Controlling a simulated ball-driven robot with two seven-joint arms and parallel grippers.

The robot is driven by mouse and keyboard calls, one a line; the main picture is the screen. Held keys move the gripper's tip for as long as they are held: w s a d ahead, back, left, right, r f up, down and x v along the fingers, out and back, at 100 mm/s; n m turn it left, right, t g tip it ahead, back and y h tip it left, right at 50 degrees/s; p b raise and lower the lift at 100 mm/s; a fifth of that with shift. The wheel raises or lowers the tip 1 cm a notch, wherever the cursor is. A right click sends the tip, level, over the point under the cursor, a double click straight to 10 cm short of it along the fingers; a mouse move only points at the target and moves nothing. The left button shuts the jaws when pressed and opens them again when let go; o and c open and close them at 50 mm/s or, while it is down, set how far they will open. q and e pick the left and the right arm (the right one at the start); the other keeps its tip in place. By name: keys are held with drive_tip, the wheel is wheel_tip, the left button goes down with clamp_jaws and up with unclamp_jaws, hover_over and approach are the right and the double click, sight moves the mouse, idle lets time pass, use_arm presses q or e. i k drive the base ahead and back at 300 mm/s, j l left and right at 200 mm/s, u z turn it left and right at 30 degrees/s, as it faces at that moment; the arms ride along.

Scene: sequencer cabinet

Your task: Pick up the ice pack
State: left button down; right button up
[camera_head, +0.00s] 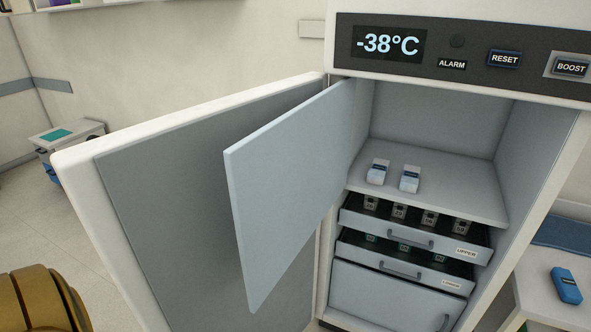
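A small blue block with rounded corners and a dark patch (567,286) lies on the white counter at the right; it looks like the ice pack, though its label is too small to read. Nothing holds it. Neither of my grippers shows. A gold-brown rounded part at the bottom left looks like part of my own arm.
The freezer cabinet (445,70) reads -38°C. Its outer door (150,190) and inner door (285,190) stand open to the left. Two white-blue cartons (377,172) stand on the shelf. The upper drawer (410,240) and lower drawer (400,266) are partly out.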

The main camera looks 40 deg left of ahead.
sight(566, 287)
drive_tip(key=k+j, duration=0.1)
drive_tip(key=j, duration=0.35)
drive_tip(key=k+j, duration=0.15)
drive_tip(key=j, duration=0.25)
drive_tip(key=k+j, duration=0.1)
drive_tip(key=j, duration=0.35)
drive_tip(key=k+j+z, duration=0.1)
drive_tip(key=j, duration=0.3)
drive_tip(key=k+j, duration=0.15)
drive_tip(key=j, duration=0.25)
drive_tip(key=k+l, duration=0.1)
drive_tip(key=l, duration=0.4)
drive_tip(key=i+l, duration=0.1)
drive_tip(key=l, duration=0.3)
drive_tip(key=l+z, duration=0.1)
drive_tip(key=l, duration=0.3)
drive_tip(key=i+l, duration=0.15)
drive_tip(key=l, duration=0.25)
drive_tip(key=i+l+z, duration=0.1)
drive_tip(key=l, duration=0.3)
drive_tip(key=i+l+z, duration=0.1)
drive_tip(key=i, duration=0.5)
drive_tip(key=i+l+z, duration=0.15)
drive_tip(key=i, duration=0.5)
drive_tip(key=i+j, duration=0.1)
drive_tip(key=i, duration=0.35)
drive_tip(key=i+j, duration=0.1)
drive_tip(key=i, duration=0.3)
drive_tip(key=i+l, duration=0.65)
drive_tip(key=l+z, duration=0.05)
